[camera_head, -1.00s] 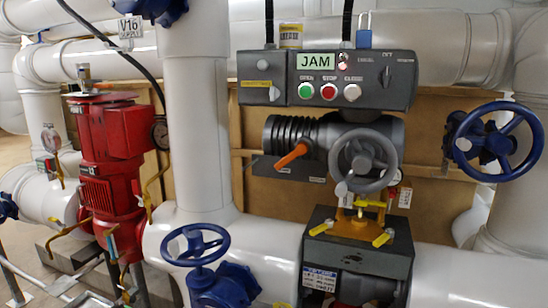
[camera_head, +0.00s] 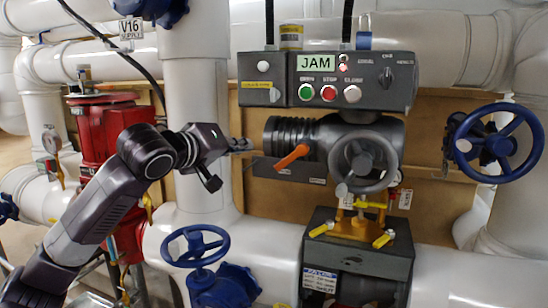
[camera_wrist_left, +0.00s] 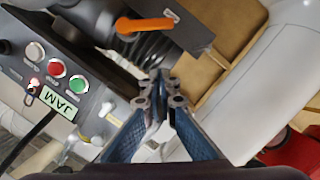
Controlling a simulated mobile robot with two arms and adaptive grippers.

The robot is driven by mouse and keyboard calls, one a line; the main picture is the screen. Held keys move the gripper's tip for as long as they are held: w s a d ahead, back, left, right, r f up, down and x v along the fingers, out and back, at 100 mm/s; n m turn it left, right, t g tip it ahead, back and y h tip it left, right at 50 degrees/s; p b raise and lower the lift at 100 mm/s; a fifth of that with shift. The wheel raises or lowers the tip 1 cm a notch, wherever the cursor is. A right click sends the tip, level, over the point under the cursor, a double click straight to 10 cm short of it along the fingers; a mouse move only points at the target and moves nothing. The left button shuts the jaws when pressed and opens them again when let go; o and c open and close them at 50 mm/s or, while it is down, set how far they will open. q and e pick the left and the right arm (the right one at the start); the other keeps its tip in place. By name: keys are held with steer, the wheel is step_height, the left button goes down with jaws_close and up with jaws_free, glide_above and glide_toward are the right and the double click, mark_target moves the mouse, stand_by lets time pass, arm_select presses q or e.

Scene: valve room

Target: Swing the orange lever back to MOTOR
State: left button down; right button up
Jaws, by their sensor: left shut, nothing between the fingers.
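The orange lever (camera_head: 291,157) sticks out from the side of the dark ribbed motor housing (camera_head: 290,135), slanting down to the left in the head view. In the left wrist view the lever (camera_wrist_left: 146,24) lies near the top, beyond the fingertips. My left gripper (camera_head: 246,146) is shut and empty, just left of the ribbed housing and apart from the lever. Its closed fingers also show in the left wrist view (camera_wrist_left: 160,90). A grey handwheel (camera_head: 364,163) sits right of the lever. My right gripper is not in view.
A control box (camera_head: 390,80) with a JAM display (camera_head: 316,63) and green, red and white buttons hangs above the lever. A white vertical pipe (camera_head: 197,90) stands behind my left arm. Blue handwheels are at right (camera_head: 497,142) and lower left (camera_head: 195,246).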

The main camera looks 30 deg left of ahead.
mark_target(291, 158)
arm_select(q)
steer(key=shift+w, duration=0.1)
steer(key=p+x, duration=0.2)
steer(key=x, duration=0.3)
steer(key=p+x, duration=0.3)
steer(key=x, duration=0.2)
steer(key=shift+r, duration=0.25)
steer(key=d+f, duration=0.1)
steer(key=f, duration=0.1)
steer(key=shift+w+d+f+p, duration=0.25)
steer(key=shift+d+p, duration=0.05)
steer(key=shift+p, duration=0.05)
steer(key=shift+d+f, duration=0.45)
steer(key=shift+f, duration=0.05)
steer(key=shift+f, duration=0.2)
